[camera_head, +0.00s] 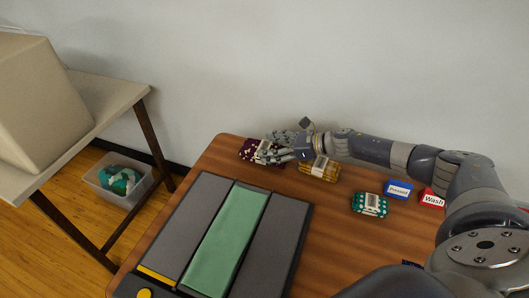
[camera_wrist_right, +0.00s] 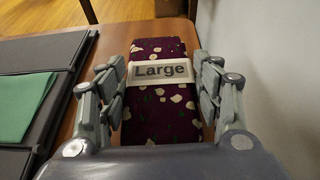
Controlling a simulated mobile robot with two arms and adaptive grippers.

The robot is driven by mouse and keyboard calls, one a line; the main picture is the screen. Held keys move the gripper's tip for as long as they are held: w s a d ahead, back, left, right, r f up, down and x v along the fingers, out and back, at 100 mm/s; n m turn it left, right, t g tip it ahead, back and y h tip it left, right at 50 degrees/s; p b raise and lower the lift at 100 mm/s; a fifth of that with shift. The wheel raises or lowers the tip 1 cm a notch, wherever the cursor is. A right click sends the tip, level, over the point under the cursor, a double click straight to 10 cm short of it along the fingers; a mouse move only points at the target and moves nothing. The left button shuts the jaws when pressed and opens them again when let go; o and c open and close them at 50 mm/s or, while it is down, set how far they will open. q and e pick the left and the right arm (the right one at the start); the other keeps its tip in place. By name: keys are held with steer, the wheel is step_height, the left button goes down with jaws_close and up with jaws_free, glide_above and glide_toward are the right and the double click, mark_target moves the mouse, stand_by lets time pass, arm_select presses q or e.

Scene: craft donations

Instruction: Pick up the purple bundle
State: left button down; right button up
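The purple bundle (camera_head: 250,150) lies near the back left of the wooden table, against the wall side. In the right wrist view the purple bundle (camera_wrist_right: 160,110) has pale spots and a white band reading "Large". My right gripper (camera_head: 272,150) reaches it from the right. In the right wrist view, the fingers of my right gripper (camera_wrist_right: 165,95) are spread on both sides of the bundle, with a small gap visible on the left; contact on the right side is hard to tell. My left gripper is not in view.
A yellow bundle (camera_head: 320,169) lies beneath and beside my right wrist. A dark folding board (camera_head: 276,245) with green cloth (camera_head: 228,243) fills the front left.

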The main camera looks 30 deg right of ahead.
steer(key=shift+c, duration=0.8)
steer(key=shift+r, duration=0.1)
steer(key=shift+r+p, duration=0.5)
steer(key=shift+r, duration=0.1)
step_height(320, 180, up, 2)
steer(key=shift+r+p, duration=0.25)
steer(key=shift+p, duration=0.65)
steer(key=s+a+p, duration=0.1)
steer(key=s+a, duration=0.1)
steer(key=s, duration=0.2)
steer(key=s+a+p, duration=0.1)
steer(key=s+a, duration=0.1)
steer(key=s, duration=0.3)
steer(key=s+a+r+p, duration=0.1)
steer(key=s+a, duration=0.1)
steer(key=s, duration=0.3)
steer(key=shift+s+a, duration=0.25)
steer(key=shift+a, duration=0.1)
